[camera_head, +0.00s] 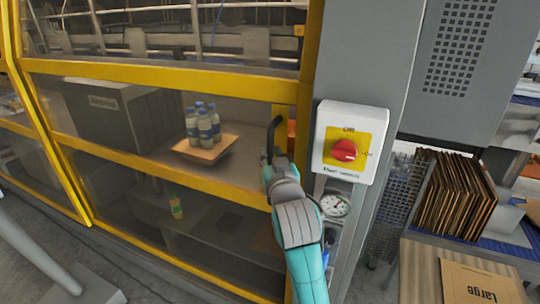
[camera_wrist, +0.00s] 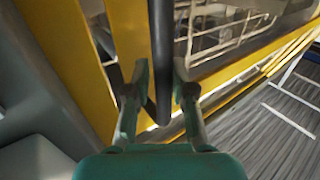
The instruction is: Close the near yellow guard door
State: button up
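The near yellow guard door (camera_head: 150,75) has a yellow frame with clear panels and fills the left and middle of the head view. Its black handle (camera_head: 271,137) stands at the door's right side, and it also shows in the wrist view (camera_wrist: 162,50) as a dark upright bar. In the head view my gripper (camera_head: 272,168) is at the handle's lower end. A dark gap shows between two yellow uprights in the wrist view; I cannot tell how far the door is ajar.
A grey cabinet post with a red rotary switch (camera_head: 345,151) stands just right of my gripper, above a round gauge (camera_head: 334,204). Bottles (camera_head: 203,126) on a cardboard tray show behind the panels. Flat cartons (camera_head: 457,197) stand at the right. Floor (camera_wrist: 270,140) is clear in the wrist view.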

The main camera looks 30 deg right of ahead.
jog(key=shift+o, duration=1.2)
jog(key=shift+s+d, duration=0.1)
jog(key=shift+d, duration=0.05)
jog(key=v, duration=0.7)
jog(key=shift+s, duration=0.2)
